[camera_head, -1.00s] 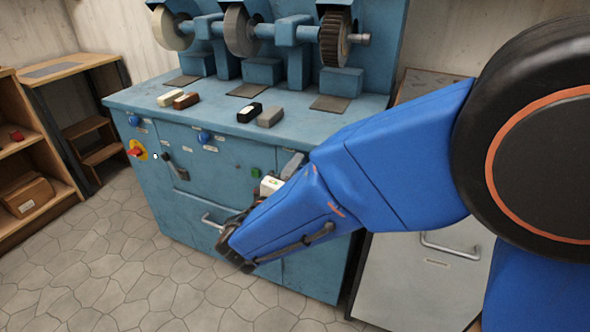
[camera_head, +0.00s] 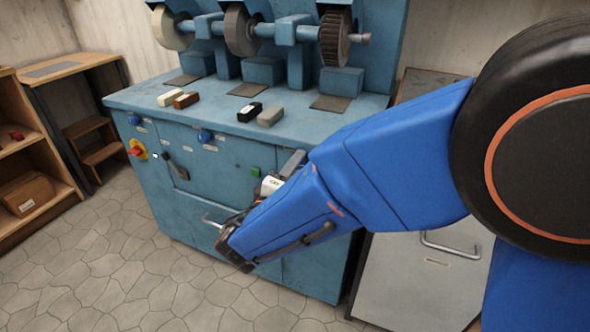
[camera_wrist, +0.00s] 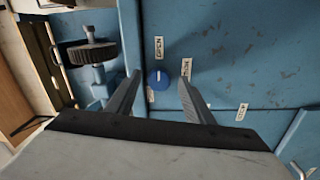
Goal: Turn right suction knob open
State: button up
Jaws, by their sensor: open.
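A round blue knob (camera_wrist: 158,79) with a small white pointer mark shows in the wrist view on the blue machine panel, between several small white labels. My gripper (camera_wrist: 159,84) is open, with one grey finger on each side of the knob in that view. The fingers look apart from the knob; how far their tips are from the panel I cannot tell. In the head view the knob is hidden behind my blue arm, and my gripper is mostly hidden there too. Two other blue knobs, a left one (camera_head: 134,120) and a middle one (camera_head: 204,136), are visible on the front panel.
The blue grinding machine (camera_head: 225,105) carries wheels and several small blocks on top. A red-and-yellow switch (camera_head: 137,149), a black lever (camera_head: 168,157) and a green button (camera_head: 256,172) sit on its front. A grey cabinet (camera_head: 415,285) stands right. Tiled floor at front left is clear.

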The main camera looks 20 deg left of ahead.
jog(key=s+a, duration=0.1)
jog(key=s, duration=1.6)
jog(key=shift+s+a+f, duration=0.15)
jog(key=shift+a+f, duration=0.05)
jog(key=shift+f, duration=0.2)
jog(key=w+d+m+g+h, duration=0.2)
jog(key=w+d+g, duration=0.15)
jog(key=d, duration=0.65)
jog(key=w+d+m+g+h, duration=0.2)
jog(key=w+d+g+h, duration=0.15)
jog(key=d, duration=0.55)
jog(key=w+d+m+g+h, duration=0.15)
jog(key=w+d, duration=0.35)
jog(key=d, duration=0.5)
jog(key=s+d+f+m+g+y, duration=0.1)
jog(key=s+d+m+g+y, duration=0.2)
jog(key=d, duration=0.7)
jog(key=s+d+f+m+g+y, duration=0.1)
jog(key=s+d+m+g, duration=0.3)
jog(key=d, duration=0.5)
jog(key=s+d+r+m+t+y, duration=0.1)
jog(key=s+d+m+t+y, duration=0.1)
jog(key=s, duration=0.6)
jog(key=shift+d+m+y, duration=0.35)
jog(key=shift+d+y, duration=0.35)
jog(key=shift+y, duration=0.6)
